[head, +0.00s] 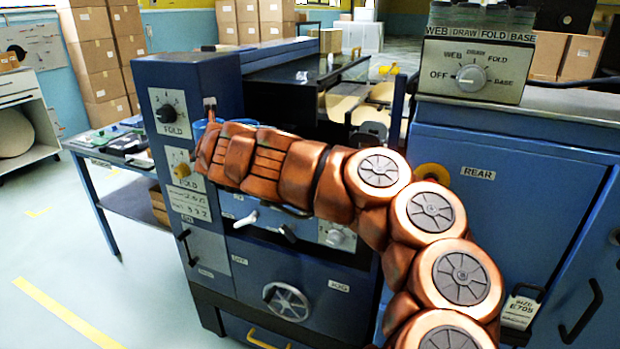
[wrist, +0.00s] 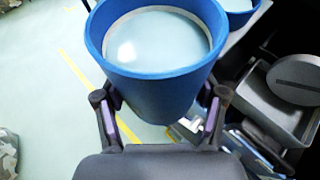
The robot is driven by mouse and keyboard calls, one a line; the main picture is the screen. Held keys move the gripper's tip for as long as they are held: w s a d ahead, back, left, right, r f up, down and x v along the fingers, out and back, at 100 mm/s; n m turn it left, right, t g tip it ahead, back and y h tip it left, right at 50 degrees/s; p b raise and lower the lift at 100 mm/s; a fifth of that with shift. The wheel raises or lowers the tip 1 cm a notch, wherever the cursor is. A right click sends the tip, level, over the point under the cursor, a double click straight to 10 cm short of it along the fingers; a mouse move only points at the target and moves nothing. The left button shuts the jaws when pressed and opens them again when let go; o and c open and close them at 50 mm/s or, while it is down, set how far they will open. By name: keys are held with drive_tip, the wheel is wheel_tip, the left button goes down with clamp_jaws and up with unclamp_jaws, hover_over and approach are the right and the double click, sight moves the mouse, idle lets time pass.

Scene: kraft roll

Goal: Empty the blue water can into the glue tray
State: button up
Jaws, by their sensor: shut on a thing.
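The blue water can (wrist: 155,88) fills the upper middle of the wrist view, its open top facing the camera and pale, shiny water inside. My gripper (wrist: 161,98) has a finger on each side of the can and is shut on it. In the head view my gripper (head: 207,135) is at the machine's left panel, and only a sliver of the blue can (head: 200,127) shows behind it. A dark grey tray-like box (wrist: 262,118) with a round grey piece lies right of the can in the wrist view; I cannot tell whether it is the glue tray.
A second blue container (wrist: 236,6) with pale contents is cut off at the wrist view's top right. The blue machine's fold panel (head: 172,112) stands beside my gripper. A control box (head: 474,66) stands at the right. Open floor (head: 60,250) lies at the left.

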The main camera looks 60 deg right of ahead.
drive_tip(key=s+d+r+m+g+h, duration=0.1)
drive_tip(key=s+d+r+m+g, duration=0.1)
drive_tip(key=d, duration=0.5)
drive_tip(key=s+d+r+m+g+h, duration=0.2)
drive_tip(key=s+d+r+m+g, duration=0.1)
drive_tip(key=s+d, duration=0.4)
drive_tip(key=s+d+r+m+g+h, duration=0.1)
drive_tip(key=s+d+r+m+g, duration=0.2)
drive_tip(key=d, duration=0.5)
drive_tip(key=shift+s+r+g+h, duration=0.3)
drive_tip(key=shift+s+r, duration=0.4)
drive_tip(key=shift+r, duration=0.15)
drive_tip(key=shift+d, duration=0.1)
